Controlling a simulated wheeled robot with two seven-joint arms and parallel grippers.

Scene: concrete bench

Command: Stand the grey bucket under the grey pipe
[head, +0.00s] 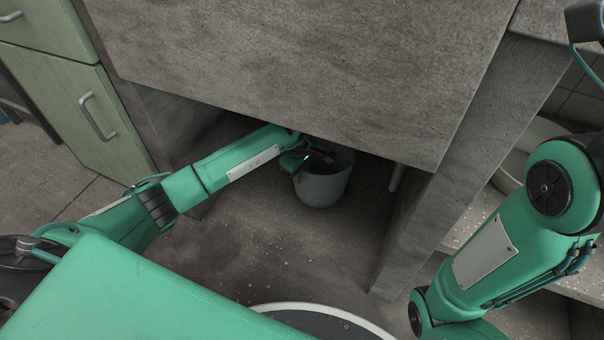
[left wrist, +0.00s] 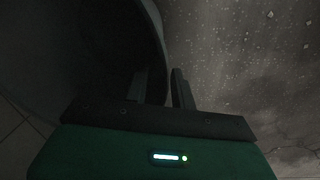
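The grey bucket (head: 322,188) stands upright, as far as I can see, on the floor in the shadow under the bench. My left gripper (head: 318,157) reaches in from the left to its rim. In the left wrist view the bucket's wall (left wrist: 154,30) runs between the two fingers of that gripper (left wrist: 160,88), which stand close together on either side of it. A pale grey pipe (head: 396,178) shows under the bench to the right of the bucket, apart from it; its upper part is hidden by the bench front. My right gripper is out of view.
The concrete bench front (head: 300,70) hangs over the space, with a concrete upright (head: 420,215) at the right. A green drawer cabinet (head: 80,100) stands at the left. The floor (head: 270,240) before the bucket is clear.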

